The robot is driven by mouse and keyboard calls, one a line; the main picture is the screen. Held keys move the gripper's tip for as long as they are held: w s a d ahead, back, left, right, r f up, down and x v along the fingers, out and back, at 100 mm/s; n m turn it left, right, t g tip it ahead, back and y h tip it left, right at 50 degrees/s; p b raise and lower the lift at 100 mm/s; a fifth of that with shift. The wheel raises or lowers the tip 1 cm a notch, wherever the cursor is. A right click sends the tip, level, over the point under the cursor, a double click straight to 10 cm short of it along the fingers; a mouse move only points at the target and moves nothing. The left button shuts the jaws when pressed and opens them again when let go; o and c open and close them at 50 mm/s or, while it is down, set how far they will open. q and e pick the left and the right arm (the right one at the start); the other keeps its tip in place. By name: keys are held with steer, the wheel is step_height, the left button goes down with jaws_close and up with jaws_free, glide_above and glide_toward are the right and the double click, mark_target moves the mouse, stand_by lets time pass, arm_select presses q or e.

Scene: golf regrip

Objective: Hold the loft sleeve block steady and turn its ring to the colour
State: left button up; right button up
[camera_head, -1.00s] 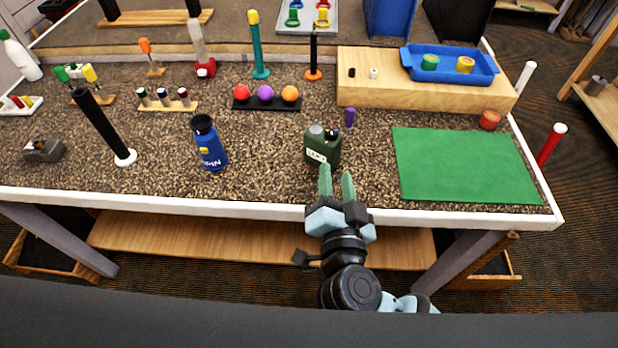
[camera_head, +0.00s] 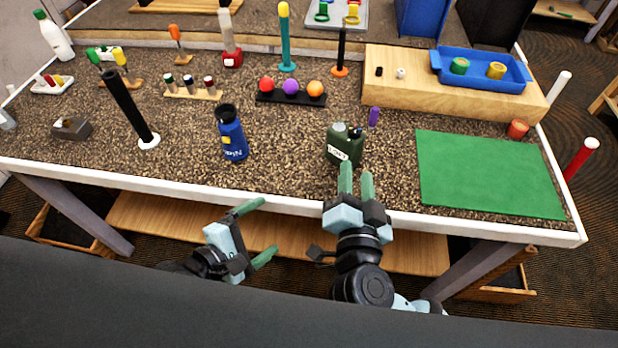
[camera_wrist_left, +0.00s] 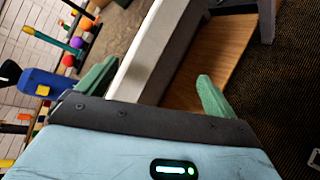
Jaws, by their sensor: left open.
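A dark green block (camera_head: 346,146) with a white label, a round grey part and a dark part on top stands upright near the table's front edge; I take it for the loft sleeve block. The label is too small to read surely. My right gripper (camera_head: 356,170) has its fingers apart just in front of the block, pointing at it; whether they touch it I cannot tell. My left gripper (camera_head: 268,227) is open and empty in front of the table edge, left of the right one. The left wrist view shows its spread fingers (camera_wrist_left: 155,85) with nothing between them.
A blue bottle (camera_head: 232,138) stands left of the block, also in the left wrist view (camera_wrist_left: 42,82). A small purple piece (camera_head: 374,116) is just behind the block. A green mat (camera_head: 490,172) lies to the right. Speckled tabletop is free between bottle and block.

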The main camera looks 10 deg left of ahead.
arm_select(q)
steer(key=w+d+r+n, duration=0.1)
steer(key=r+n, duration=0.1)
steer(key=w+d+r+n+t+h, duration=0.1)
steer(key=w+r+n, duration=0.1)
steer(key=w+d+r+n+h, duration=0.1)
steer(key=w+r+n, duration=0.1)
steer(key=shift+d+n+t, duration=0.3)
steer(key=shift+d, duration=0.1)
steer(key=n+t, duration=0.2)
steer(key=n, duration=0.3)
glide_toward(338, 151)
steer(key=shift+w+d+y, duration=0.1)
steer(key=shift+d+y, duration=0.1)
steer(key=shift+y, duration=0.1)
steer(key=shift+x, duration=5.95)
steer(key=shift+r, duration=0.1)
steer(key=shift+c, duration=0.4)
steer(key=c, duration=1.1)
